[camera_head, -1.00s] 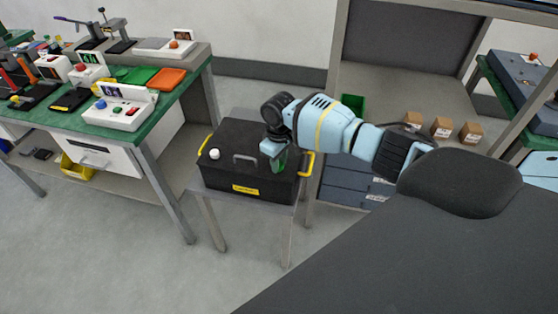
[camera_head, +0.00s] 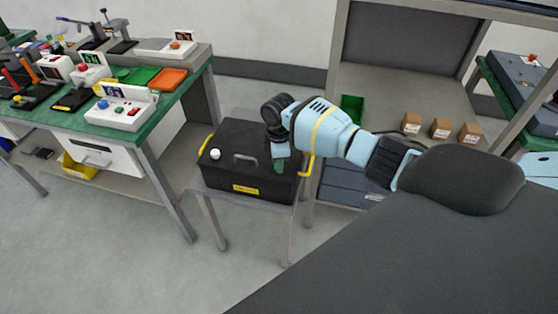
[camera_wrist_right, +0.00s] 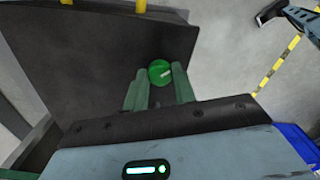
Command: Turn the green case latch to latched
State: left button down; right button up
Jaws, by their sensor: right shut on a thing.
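The black case (camera_head: 228,172) stands closed on a small grey table, with a yellow label on its front. The green latch (camera_wrist_right: 160,72) is a round knob with a pale line, set on the case's dark surface; the line lies slanted in the right wrist view. My right gripper (camera_head: 279,166) points down at the case's right part and hides the latch in the head view. In the right wrist view its green fingers (camera_wrist_right: 160,82) are shut on the latch, one on each side. My left gripper is not seen in the head view.
The case has a white knob (camera_head: 215,154), a grey top handle and yellow side handles (camera_head: 306,166). A green workbench (camera_head: 150,132) with devices stands left. A shelf with small brown boxes (camera_head: 440,128) stands right. A light blue and dark part shows in the wrist view's top right.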

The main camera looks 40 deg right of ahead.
jog(key=n, duration=0.3)
jog(key=shift+n, duration=0.4)
jog(key=n, duration=0.5)
jog(key=shift+n, duration=0.3)
jog(key=o, duration=1)
notch_tip(320, 180, up, 6)
jog(key=shift+r, duration=0.95)
